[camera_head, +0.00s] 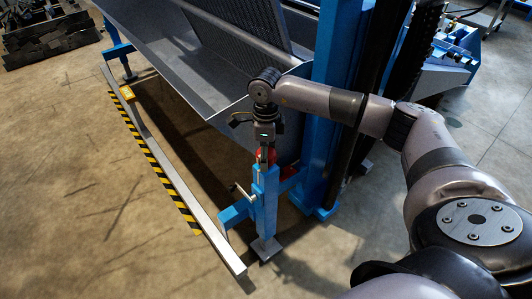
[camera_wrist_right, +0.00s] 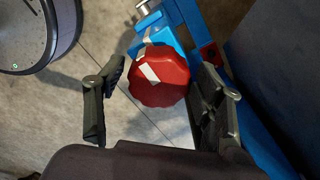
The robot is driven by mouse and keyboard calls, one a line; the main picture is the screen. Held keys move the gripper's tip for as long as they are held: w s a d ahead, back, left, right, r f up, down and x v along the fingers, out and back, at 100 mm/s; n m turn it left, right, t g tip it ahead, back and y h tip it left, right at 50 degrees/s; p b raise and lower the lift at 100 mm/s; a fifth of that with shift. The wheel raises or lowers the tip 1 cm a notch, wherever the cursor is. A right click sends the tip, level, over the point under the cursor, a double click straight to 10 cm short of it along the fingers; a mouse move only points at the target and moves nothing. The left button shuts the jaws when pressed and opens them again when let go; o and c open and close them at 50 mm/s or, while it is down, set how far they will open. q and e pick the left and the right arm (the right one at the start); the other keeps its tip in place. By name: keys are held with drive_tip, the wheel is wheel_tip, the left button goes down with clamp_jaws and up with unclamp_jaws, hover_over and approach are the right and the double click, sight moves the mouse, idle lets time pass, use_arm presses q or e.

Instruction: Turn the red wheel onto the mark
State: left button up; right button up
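The red wheel (camera_wrist_right: 165,88) is a scalloped knob with a white stripe (camera_wrist_right: 148,72) on its face. A pale line (camera_wrist_right: 141,49) shows on the blue part beside its upper edge; the stripe points a little away from it. In the head view only a bit of the wheel (camera_head: 271,154) shows, at the top of a blue post (camera_head: 266,200). My right gripper (camera_wrist_right: 160,84) is open, with one finger either side of the wheel. The right finger is close to the rim, the left finger clearly apart; contact cannot be told. My left gripper is out of view.
A grey metal trough (camera_head: 180,75) and a tall blue column (camera_head: 335,90) stand close to the right arm. A small crank handle (camera_head: 240,191) sticks out of the post. A grey rail (camera_head: 175,175) runs low at left. Open floor lies left and in front.

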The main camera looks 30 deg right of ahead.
drive_tip(key=shift+o, duration=0.4)
wheel_tip(320, 180, up, 12)
idle(0.4)
idle(0.3)
